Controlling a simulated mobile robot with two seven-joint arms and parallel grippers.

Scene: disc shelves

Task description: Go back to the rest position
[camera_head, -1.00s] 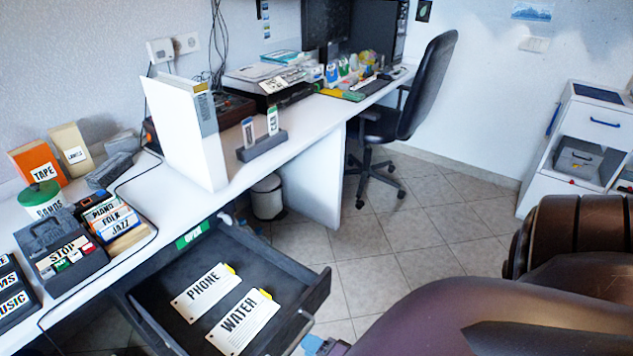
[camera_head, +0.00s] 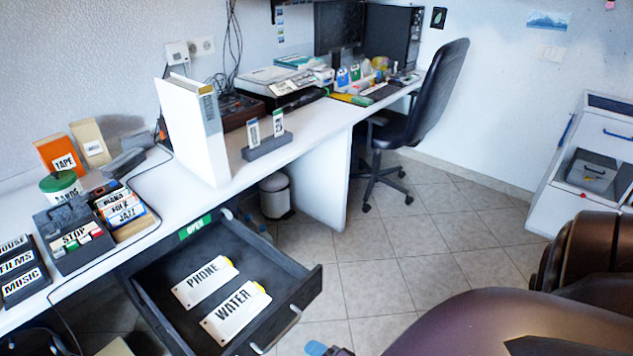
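My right arm (camera_head: 490,325) fills the lower right of the head view as a large brown-purple shape. A small blue tip (camera_head: 316,348) shows at the bottom edge, just below the drawer handle; it looks like part of my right gripper, but the rest is cut off. I cannot tell whether it is open or holds anything. My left gripper is out of view. A dark drawer (camera_head: 290,262) stands open under the white desk, with a PHONE card (camera_head: 206,282) and a WATER card (camera_head: 236,312) lying flat in it.
A black chair (camera_head: 435,95), a bin (camera_head: 274,196) and a white cabinet (camera_head: 575,215) stand beyond. Tiled floor (camera_head: 400,245) is clear in the middle.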

